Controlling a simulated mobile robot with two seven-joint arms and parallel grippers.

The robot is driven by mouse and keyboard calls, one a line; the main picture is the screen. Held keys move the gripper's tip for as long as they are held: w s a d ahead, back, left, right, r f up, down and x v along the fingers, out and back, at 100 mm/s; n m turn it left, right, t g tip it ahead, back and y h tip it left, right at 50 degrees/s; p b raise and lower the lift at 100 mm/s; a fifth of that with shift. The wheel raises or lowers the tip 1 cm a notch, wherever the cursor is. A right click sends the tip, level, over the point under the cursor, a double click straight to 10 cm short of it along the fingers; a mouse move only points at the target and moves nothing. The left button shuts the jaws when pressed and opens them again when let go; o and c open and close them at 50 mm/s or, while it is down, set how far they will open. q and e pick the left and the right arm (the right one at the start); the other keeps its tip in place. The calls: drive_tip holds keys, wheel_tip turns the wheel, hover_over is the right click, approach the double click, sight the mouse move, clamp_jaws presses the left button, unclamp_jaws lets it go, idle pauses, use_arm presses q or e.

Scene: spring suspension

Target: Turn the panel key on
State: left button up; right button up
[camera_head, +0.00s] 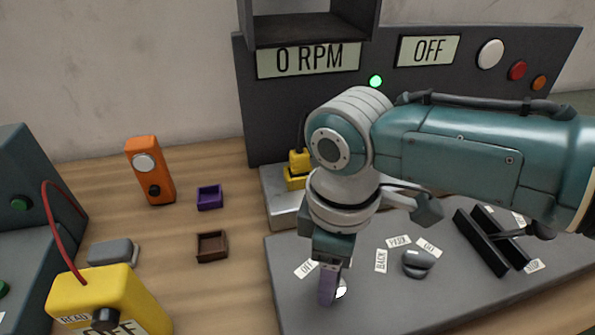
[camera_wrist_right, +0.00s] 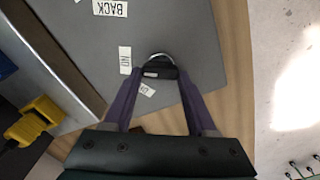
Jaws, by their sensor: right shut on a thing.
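The panel key (camera_wrist_right: 160,72) is a small dark piece with a silvery ring around its far side, on the grey control panel (camera_head: 385,308). My right gripper (camera_head: 328,298) reaches down over the panel's left front part. In the right wrist view its two purple fingers (camera_wrist_right: 161,82) are shut on the key from both sides. Two small white labels lie close by; one (camera_head: 305,268) seems to read OFF. The fingers hide most of the key in the head view, and its turn angle is hard to tell. My left gripper is not in view.
The rear displays read 0 RPM (camera_head: 308,60) and OFF (camera_head: 429,50); a green lamp (camera_head: 376,81) is lit. A grey knob (camera_head: 418,262) and black rails (camera_head: 480,240) stand to the right. A yellow meter (camera_head: 110,300) and small trays sit left on the wooden table.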

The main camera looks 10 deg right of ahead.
idle(0.3)
drive_tip(key=o, duration=1.4)
drive_tip(key=shift+c, duration=0.2)
wheel_tip(320, 180, up, 10)
drive_tip(key=p, duration=0.2)
